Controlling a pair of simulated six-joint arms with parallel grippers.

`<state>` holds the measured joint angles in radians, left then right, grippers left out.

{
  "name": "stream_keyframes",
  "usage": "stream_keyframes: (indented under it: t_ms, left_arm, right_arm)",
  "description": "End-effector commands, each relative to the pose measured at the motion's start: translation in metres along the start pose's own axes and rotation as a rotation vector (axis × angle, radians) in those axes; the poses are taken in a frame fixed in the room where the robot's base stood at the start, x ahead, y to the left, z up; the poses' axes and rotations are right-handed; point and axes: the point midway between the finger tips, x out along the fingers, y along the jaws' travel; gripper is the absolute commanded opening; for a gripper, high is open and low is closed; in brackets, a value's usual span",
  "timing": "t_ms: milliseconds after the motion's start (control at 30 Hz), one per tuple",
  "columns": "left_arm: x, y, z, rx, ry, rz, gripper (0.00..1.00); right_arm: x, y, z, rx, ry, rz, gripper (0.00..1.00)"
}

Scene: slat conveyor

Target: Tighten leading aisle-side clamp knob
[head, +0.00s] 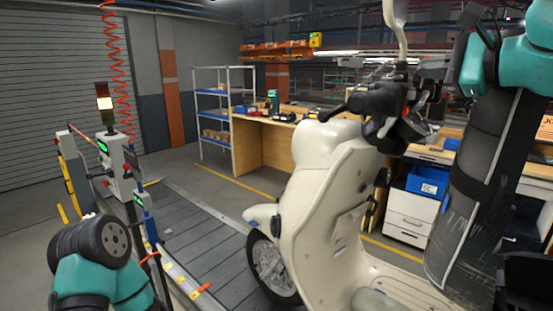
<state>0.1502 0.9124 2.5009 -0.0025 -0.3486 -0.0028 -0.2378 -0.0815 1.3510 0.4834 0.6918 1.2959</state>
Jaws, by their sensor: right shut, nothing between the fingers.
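A cream scooter (318,220) stands on the slat conveyor (190,235), its front wheel (270,268) partly hidden behind the body. I cannot make out a clamp knob for certain; the scooter's lower parts are partly hidden or cut off. My right gripper (424,70) is up at the upper right, beside the dark handlebar (372,104) and mirror stalk. It is shut and empty; whether it touches the handlebar is unclear. My left arm shows at the lower left, but its gripper is not in view.
A control post (118,172) with a signal light stands left of the conveyor. A small orange piece (201,289) lies on the conveyor's near edge. A wooden bench (258,148), shelving (212,110) and a blue bin (427,182) stand behind.

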Motion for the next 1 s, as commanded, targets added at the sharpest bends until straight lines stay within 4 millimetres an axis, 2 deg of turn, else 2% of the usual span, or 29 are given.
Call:
stream_keyframes:
  t_ms: [33,500,1000]
  left_arm:
    - [0.000,0.000,0.000,0.000,0.000,0.000,0.58]
    - [0.000,0.000,0.000,0.000,0.000,0.000,0.58]
    - [0.000,0.000,0.000,0.000,0.000,0.000,0.58]
  right_arm:
    - [0.005,0.005,-0.001,0.004,-0.001,0.011,0.00]
    - [0.006,0.016,-0.001,0.005,-0.001,0.017,0.00]
    - [0.006,0.020,-0.003,0.005,0.000,0.017,0.00]
